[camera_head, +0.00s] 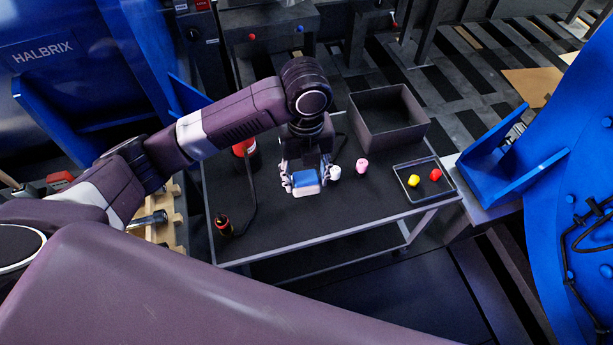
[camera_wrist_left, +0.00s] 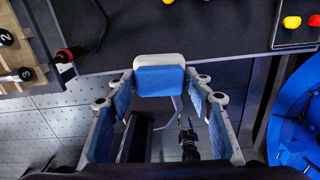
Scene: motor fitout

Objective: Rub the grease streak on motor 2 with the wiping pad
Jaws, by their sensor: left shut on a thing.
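The wiping pad (camera_head: 307,178), blue with a white edge, is between the fingers of my left gripper (camera_head: 304,184). The gripper is shut on it, over the dark cart top; the pad also shows in the left wrist view (camera_wrist_left: 160,80). A black round part marked 2 (camera_wrist_left: 6,38), which looks like motor 2, is in a wooden rack at the left edge of the left wrist view, well left of the pad. A part marked 3 (camera_wrist_left: 25,74) is below it. I cannot make out a grease streak. My right gripper is not in view.
The cart (camera_head: 290,222) holds an open dark box (camera_head: 388,122), a tray (camera_head: 449,184) with yellow and red pieces, white (camera_head: 334,171) and pink (camera_head: 362,164) pieces, and a red-and-black item (camera_head: 223,224) with a cable. The wooden rack (camera_head: 180,222) stands left of the cart.

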